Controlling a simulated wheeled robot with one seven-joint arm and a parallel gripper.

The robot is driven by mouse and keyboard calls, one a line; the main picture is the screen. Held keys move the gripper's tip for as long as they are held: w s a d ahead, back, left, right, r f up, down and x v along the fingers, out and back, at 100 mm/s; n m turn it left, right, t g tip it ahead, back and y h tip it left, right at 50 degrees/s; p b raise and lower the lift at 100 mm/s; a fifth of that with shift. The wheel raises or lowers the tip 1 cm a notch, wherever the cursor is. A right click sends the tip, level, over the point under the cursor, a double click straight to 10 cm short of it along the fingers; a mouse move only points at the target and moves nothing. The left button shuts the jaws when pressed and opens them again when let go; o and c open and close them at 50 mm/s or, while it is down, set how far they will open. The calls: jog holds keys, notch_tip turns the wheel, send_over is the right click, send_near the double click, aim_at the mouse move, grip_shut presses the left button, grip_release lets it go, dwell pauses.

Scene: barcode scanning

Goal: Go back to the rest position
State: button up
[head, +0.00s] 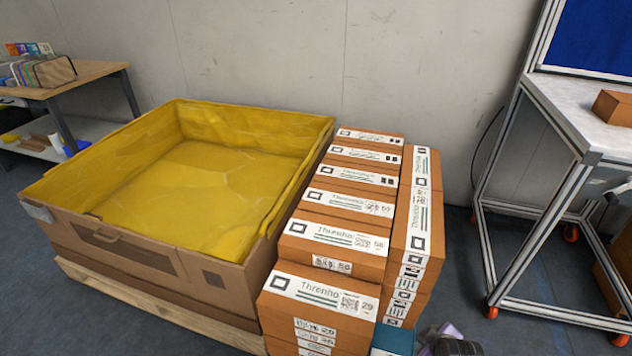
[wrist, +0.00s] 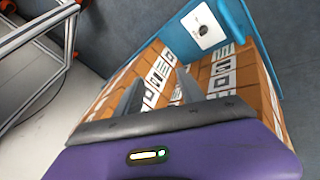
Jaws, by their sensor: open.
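My gripper (wrist: 160,95) shows in the wrist view with two grey fingers apart and nothing between them. Its purple body fills the bottom of that view. Stacked brown boxes with white labels lie beyond the fingers; I cannot tell the distance. In the head view, only a purple and dark part of my arm shows at the bottom edge, right of the box stacks (head: 340,245). The fingers cannot be made out there.
A large brown carton (head: 120,262) with a yellow lining stands on a wooden pallet (head: 150,310) at left. A teal piece with a white label (wrist: 205,28) borders the boxes in the wrist view. A wheeled metal-frame table (head: 575,125) stands at right, with floor between.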

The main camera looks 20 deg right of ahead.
jog(key=s+a+r+m+t+b, duration=0.55)
jog(key=s+a+r+t, duration=0.35)
jog(key=s+a+r, duration=0.8)
jog(key=s+a+r+y+b, duration=0.2)
jog(key=s+a+r, duration=0.1)
jog(key=s, duration=0.3)
jog(key=s+a+r+y+b, duration=0.1)
jog(key=s+a+r+b, duration=0.15)
jog(key=s, duration=0.35)
notch_tip(320, 180, up, 20)
jog(key=p, duration=2)
jog(key=shift+d, duration=0.3)
jog(key=shift+w+f, duration=0.1)
jog(key=shift+f, duration=0.05)
jog(key=shift+c, duration=0.5)
